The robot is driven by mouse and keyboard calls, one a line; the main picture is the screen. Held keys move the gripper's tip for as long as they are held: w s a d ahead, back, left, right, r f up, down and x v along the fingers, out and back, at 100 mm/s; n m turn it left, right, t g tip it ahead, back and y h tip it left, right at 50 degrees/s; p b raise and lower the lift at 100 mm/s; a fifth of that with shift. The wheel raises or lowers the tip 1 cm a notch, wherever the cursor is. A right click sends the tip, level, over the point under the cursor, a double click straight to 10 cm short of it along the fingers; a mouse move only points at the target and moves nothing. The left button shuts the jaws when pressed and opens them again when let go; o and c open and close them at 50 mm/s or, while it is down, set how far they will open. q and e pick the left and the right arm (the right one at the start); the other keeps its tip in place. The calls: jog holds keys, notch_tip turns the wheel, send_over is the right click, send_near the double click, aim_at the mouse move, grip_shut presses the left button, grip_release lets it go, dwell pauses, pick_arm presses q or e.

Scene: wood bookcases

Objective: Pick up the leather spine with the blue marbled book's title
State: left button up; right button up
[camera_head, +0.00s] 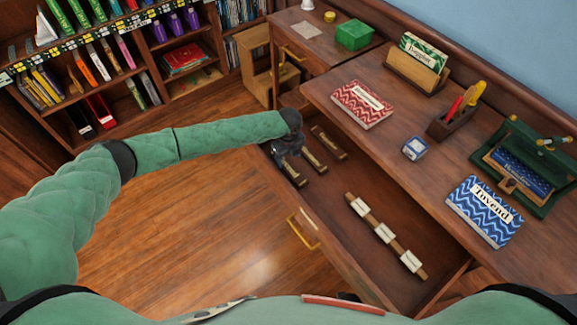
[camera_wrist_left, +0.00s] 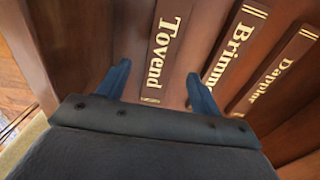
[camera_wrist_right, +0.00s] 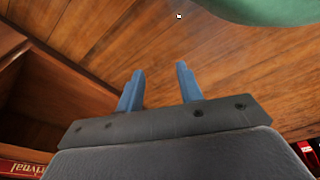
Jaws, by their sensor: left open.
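The blue marbled book (camera_head: 484,211) lies on the desk at the right, and its label reads "Tovend". Dark leather spines with gold lettering lie in the open drawer (camera_head: 378,204). The left wrist view shows the "Tovend" spine (camera_wrist_left: 163,45) at left, then "Brimm…" (camera_wrist_left: 233,45) and "Dappler" (camera_wrist_left: 277,68). My left gripper (camera_head: 290,156) is open over the near-left end of the drawer. In its wrist view its fingers (camera_wrist_left: 160,88) stand on either side of the "Tovend" spine, not closed on it. My right gripper (camera_wrist_right: 157,86) is open and empty above the wood floor.
A wooden strip with white labels (camera_head: 385,233) lies in the drawer. The desk holds a red marbled book (camera_head: 363,103), a small blue-and-white box (camera_head: 415,148), a tool holder (camera_head: 452,122) and a green case (camera_head: 525,165). Bookshelves (camera_head: 110,60) stand at the back left. The floor between is clear.

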aim_at(288, 166)
pick_arm(q)
notch_tip(288, 166, down, 4)
jog(key=p, duration=0.2)
jog(key=shift+w+p, duration=0.1)
jog(key=shift+p, duration=0.25)
jog(key=shift+f, duration=0.5)
jog(key=c, duration=0.9)
jog(key=shift+c, duration=0.7)
pick_arm(e)
jog(key=s+d+f, duration=0.2)
jog(key=s+f, duration=0.1)
jog(key=s, duration=0.1)
jog(key=shift+s+d+f, duration=0.2)
jog(key=shift+d+f, duration=0.05)
jog(key=shift+f, duration=0.1)
